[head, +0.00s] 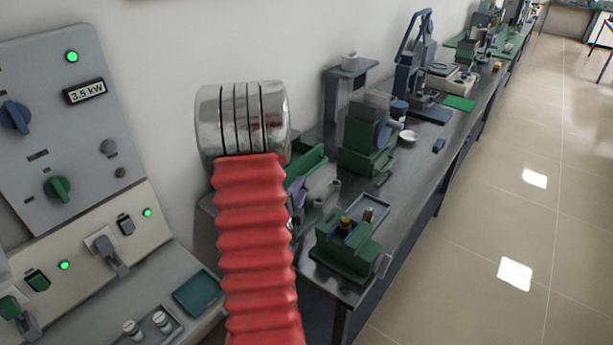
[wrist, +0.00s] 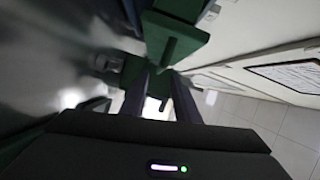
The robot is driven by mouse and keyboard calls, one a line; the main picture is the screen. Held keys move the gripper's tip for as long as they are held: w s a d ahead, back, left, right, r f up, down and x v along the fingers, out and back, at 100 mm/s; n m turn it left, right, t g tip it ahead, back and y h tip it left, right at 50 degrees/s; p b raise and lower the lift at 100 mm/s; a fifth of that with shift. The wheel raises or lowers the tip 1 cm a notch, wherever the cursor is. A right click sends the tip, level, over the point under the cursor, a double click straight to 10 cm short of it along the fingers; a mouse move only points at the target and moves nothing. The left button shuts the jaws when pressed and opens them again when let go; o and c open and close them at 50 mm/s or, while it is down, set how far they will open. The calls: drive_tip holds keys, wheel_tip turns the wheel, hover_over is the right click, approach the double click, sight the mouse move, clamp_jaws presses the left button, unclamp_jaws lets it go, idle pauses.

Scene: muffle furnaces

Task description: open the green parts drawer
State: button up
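In the wrist view a green drawer-like front (wrist: 182,30) with a small bar handle (wrist: 168,52) shows just beyond my fingertips. My gripper (wrist: 161,76) has two dark purple fingers standing apart, one on each side of a bright gap. The handle's end lies close to the fingertips; I cannot tell whether they touch it. In the head view a green box-like part (head: 306,162), possibly the parts drawer, shows just right of my red arm sleeve. A purple-grey finger of my gripper (head: 299,196) shows below it; the rest is hidden behind the sleeve.
A metal bench (head: 405,190) runs back to the right with green and blue apparatus on it. A green fixture (head: 345,255) stands at its near end. A grey control panel (head: 50,120) stands on the left. The tiled floor (head: 510,220) on the right is clear.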

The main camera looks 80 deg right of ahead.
sight(307, 175)
drive_tip(key=d, duration=0.8)
drive_tip(key=shift+s+d+f, duration=0.1)
drive_tip(key=shift+d+f, duration=0.2)
drive_tip(key=shift+f, duration=0.05)
drive_tip(key=shift+c, duration=0.5)
clamp_jaws()
